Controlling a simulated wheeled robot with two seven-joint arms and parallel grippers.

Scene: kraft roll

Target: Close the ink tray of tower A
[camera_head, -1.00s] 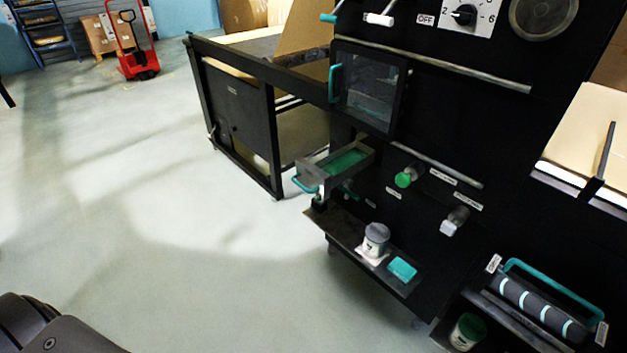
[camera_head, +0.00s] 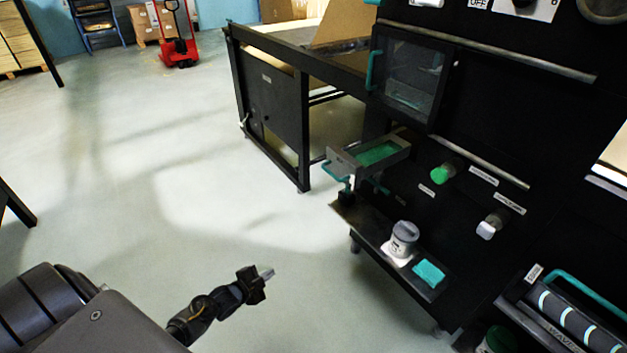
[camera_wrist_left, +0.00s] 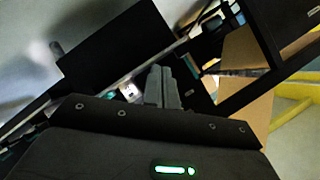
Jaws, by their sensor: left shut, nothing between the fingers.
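The ink tray (camera_head: 398,161) sticks out, open, from the front of the black machine tower, with green ink inside and a teal handle (camera_head: 337,172) at its left end. My left gripper (camera_head: 266,273) is in the head view, low and to the left of the tray, over open floor and apart from everything. Its fingers are together and empty; they also show in the left wrist view (camera_wrist_left: 162,87). My right gripper is not in view.
Below the tray, a shelf (camera_head: 350,209) holds a grey-lidded jar (camera_head: 403,240) and a teal sponge (camera_head: 428,273). A green knob (camera_head: 443,174) and a white knob (camera_head: 491,224) stick out to the right. A windowed door (camera_head: 408,75) is above.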

